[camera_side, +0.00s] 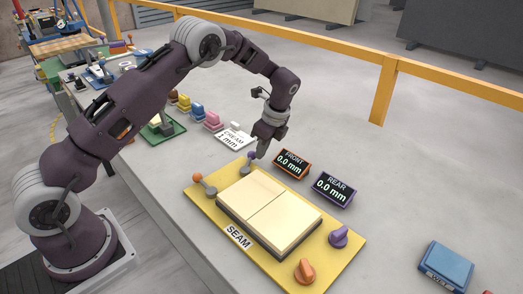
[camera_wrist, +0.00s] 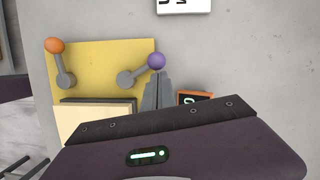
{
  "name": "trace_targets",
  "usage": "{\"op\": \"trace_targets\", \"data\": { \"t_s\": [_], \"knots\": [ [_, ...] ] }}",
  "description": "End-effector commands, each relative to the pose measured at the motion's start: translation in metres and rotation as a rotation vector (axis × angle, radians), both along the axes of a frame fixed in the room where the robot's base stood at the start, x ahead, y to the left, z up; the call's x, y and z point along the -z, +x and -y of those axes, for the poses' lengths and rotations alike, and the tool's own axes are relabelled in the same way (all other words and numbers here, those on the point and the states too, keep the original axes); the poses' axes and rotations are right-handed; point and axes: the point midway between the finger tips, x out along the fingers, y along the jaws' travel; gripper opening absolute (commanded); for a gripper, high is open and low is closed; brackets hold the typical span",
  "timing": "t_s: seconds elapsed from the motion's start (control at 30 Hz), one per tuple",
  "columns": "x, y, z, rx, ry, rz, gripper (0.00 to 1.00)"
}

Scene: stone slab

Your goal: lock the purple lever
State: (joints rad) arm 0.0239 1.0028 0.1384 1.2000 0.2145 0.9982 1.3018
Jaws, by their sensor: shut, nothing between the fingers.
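The purple lever (camera_side: 246,166) sits at the back corner of the yellow board (camera_side: 225,199), a grey arm on a round pivot with a purple ball at its end. In the wrist view the lever (camera_wrist: 135,75) slants from its pivot up and right to the ball. My gripper (camera_side: 259,155) is shut and empty, its fingertips low beside the ball. In the wrist view the fingers (camera_wrist: 159,88) stand just below and right of the ball; I cannot tell whether they touch it.
An orange lever (camera_side: 203,184) stands at the board's left corner, beside two cream slabs (camera_side: 267,209). Purple (camera_side: 338,237) and orange (camera_side: 304,271) knobs are at the near end. FRONT (camera_side: 291,163) and REAR (camera_side: 332,188) displays, both reading 0.0 mm, stand close right of my gripper.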

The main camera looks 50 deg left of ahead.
Motion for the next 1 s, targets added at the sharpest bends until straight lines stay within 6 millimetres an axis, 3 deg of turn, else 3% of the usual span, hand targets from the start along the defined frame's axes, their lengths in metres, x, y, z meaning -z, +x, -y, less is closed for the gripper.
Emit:
{"op": "trace_targets", "data": {
  "t_s": [0.67,1.0],
  "knots": [
    [0.000,0.000,-0.009,-0.136,0.001,-0.001,0.00],
    [0.001,-0.003,-0.023,-0.360,0.001,-0.001,0.00]
  ]
}}
